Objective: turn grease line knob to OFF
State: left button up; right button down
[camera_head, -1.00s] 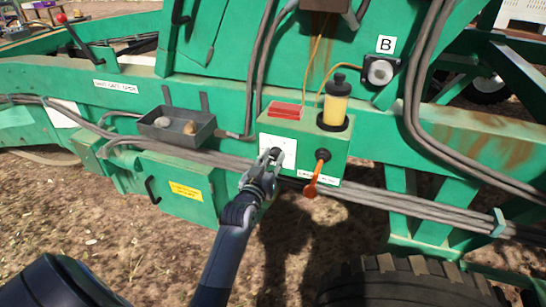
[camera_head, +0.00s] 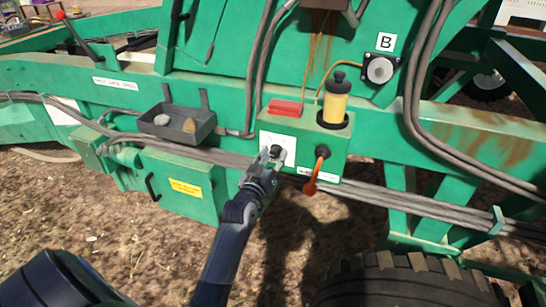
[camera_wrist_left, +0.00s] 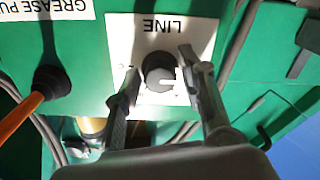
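The grease line knob (camera_head: 276,150) is a small black round knob on a white label plate (camera_head: 287,141) on the front of the green box. In the left wrist view the knob (camera_wrist_left: 159,72) has a pale pointer mark toward picture right, and the plate reads LINE upside down. My left gripper (camera_head: 271,156) is at the knob. In the wrist view its fingers (camera_wrist_left: 159,66) stand apart, one on each side of the knob, with narrow gaps visible. Contact cannot be made out. My right gripper is not in view.
An orange-red lever (camera_head: 312,182) hangs from the box just right of the knob. A yellow grease reservoir (camera_head: 335,102) and a red block (camera_head: 286,107) are on top. A grey tray (camera_head: 178,127) with stones is left, grey hoses (camera_head: 375,199) run below, and a tyre (camera_head: 400,283) is at the bottom.

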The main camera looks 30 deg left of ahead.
pick_arm(q)
jog(key=shift+o, duration=0.6)
jog(key=shift+s, duration=0.1)
jog(key=v, duration=1.1)
jog(key=shift+s, duration=0.4)
jog(key=shift+f, duration=0.1)
